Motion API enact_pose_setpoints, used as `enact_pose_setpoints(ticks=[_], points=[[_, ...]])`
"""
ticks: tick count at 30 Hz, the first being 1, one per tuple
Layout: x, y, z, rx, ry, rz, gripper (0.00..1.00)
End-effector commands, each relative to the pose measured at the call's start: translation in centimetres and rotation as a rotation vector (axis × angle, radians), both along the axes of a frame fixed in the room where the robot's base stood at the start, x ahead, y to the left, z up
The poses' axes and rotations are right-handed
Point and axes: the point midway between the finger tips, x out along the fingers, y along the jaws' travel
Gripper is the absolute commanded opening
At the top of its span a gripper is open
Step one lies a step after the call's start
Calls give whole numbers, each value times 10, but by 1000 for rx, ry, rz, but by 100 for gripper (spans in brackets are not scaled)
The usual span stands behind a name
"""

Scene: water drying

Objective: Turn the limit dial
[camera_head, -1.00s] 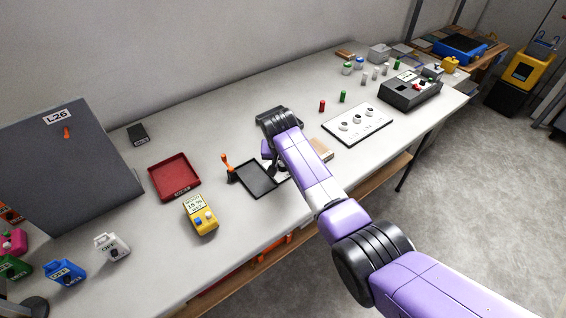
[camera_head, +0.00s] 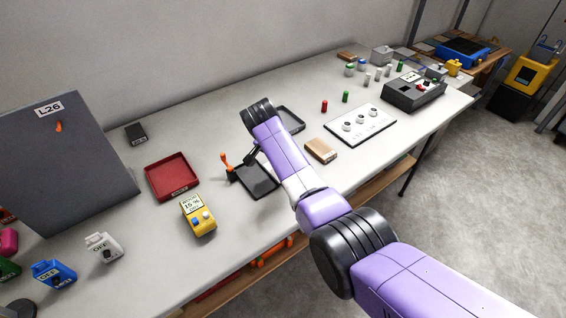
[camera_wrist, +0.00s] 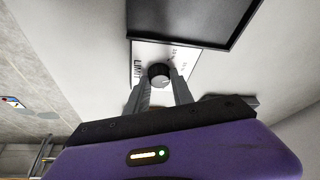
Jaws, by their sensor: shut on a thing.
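The limit dial (camera_wrist: 159,70) is a dark round knob on a white plate (camera_wrist: 139,52) marked "LIMIT" in the wrist view. My gripper (camera_wrist: 160,82) has one finger on each side of the knob and is shut on it. In the head view my arm hides the dial and its plate. There my gripper's fingertips are also hidden, behind the black wrist joint and purple forearm, near the black trays.
A black tray (camera_head: 272,187) with an orange-topped lever (camera_head: 226,162) beside it lies left of my arm. Another dark tray (camera_head: 291,119) and a wooden block (camera_head: 320,151) lie to the right. A white panel with knobs (camera_head: 382,136) stands farther right.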

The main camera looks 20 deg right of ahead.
Motion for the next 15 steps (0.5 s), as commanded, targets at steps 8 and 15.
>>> enact_pose_setpoints(ticks=[8, 15], points=[[0, 0, 0, 1, 1, 0, 0], [0, 0, 0, 1, 1, 1, 50]])
